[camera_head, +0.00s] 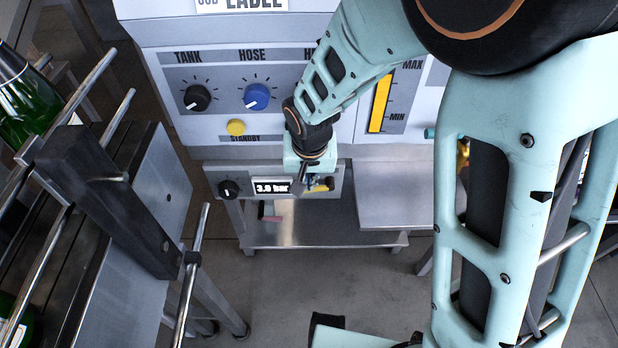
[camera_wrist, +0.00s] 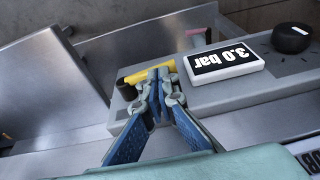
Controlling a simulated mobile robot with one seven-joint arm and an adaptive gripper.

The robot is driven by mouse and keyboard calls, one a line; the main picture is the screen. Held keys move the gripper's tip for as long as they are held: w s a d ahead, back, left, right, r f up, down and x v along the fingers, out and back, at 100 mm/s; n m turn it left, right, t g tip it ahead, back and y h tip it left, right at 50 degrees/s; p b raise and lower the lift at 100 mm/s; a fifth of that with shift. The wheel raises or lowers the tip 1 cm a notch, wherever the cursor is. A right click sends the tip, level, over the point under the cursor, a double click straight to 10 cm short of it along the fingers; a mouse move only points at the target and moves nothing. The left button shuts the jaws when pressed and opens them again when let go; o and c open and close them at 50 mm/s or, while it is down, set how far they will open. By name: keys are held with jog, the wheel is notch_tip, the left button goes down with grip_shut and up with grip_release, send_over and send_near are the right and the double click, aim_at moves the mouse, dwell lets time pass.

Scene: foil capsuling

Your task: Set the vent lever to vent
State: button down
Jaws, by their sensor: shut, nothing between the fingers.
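The vent lever appears to be the yellow bar (camera_wrist: 136,76) on the grey pressure panel, beside a dark round part (camera_wrist: 128,92). In the head view the yellow bar (camera_head: 319,188) shows just right of my fingers, partly hidden. My gripper (camera_wrist: 158,74) is shut and empty, with its blue-padded fingers together at the bar. The fingertips cover part of the yellow bar; I cannot tell whether they touch it. In the head view my gripper (camera_head: 303,182) is in front of the panel, right of the display. No lever markings are readable.
The display (camera_wrist: 224,60) reads 3.0 bar, with a black knob (camera_wrist: 291,38) beyond it. Above the panel are the tank knob (camera_head: 198,98), blue hose knob (camera_head: 257,97) and yellow standby button (camera_head: 236,127). A metal shelf (camera_head: 330,222) lies below. A rack with green bottles (camera_head: 25,100) stands left.

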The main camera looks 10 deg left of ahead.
jog(key=shift+s+a+f+t+h+b, duration=0.1)
jog(key=shift+a+f+t+h+b, duration=0.35)
jog(key=shift+h+b, duration=0.5)
jog(key=f+h+b, duration=0.2)
jog(key=shift+a+n+b, duration=0.25)
jog(key=shift+n+b, duration=0.15)
notch_tip(320, 180, down, 6)
jog(key=d+t+h+b, duration=0.2)
jog(key=h+b, duration=0.1)
jog(key=h, duration=0.3)
jog(key=shift+w+n+b, duration=0.2)
jog(key=shift+n+b, duration=0.15)
jog(key=shift+n, duration=0.05)
jog(key=shift+d+h, duration=0.25)
dwell(0.4)
notch_tip(320, 180, up, 10)
dwell(0.6)
